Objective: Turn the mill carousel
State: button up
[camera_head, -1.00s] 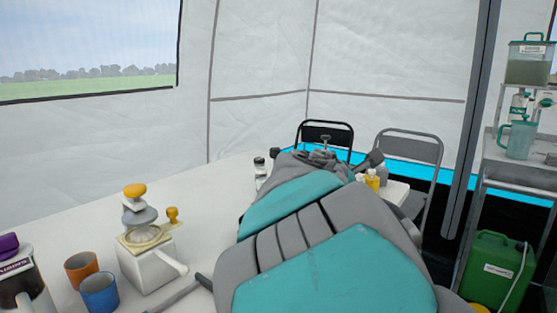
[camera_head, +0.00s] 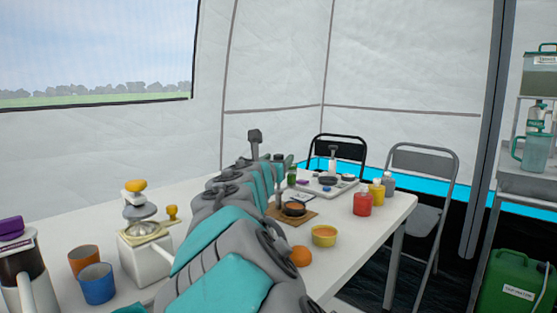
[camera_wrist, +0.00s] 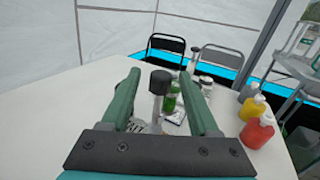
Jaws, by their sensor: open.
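My gripper (camera_wrist: 162,78) is open in the wrist view, with its two green fingers apart and pointing over the far part of the table. An upright post-like mill with a black top (camera_wrist: 160,82) shows in the gap between the fingers, touching neither as far as I can see. A green jar (camera_wrist: 171,103) and a lidded jar (camera_wrist: 206,84) stand beyond it. I cannot tell for sure which of these belong to the mill carousel; its base is hidden by the gripper. In the head view my arm covers most of that spot, and a green jar (camera_head: 292,174) shows beside it.
A white tray (camera_head: 345,187) lies at the far end.

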jog(key=shift+w+d, duration=0.1)
jog(key=shift+w, duration=0.4)
grip_shut()
dwell(0.3)
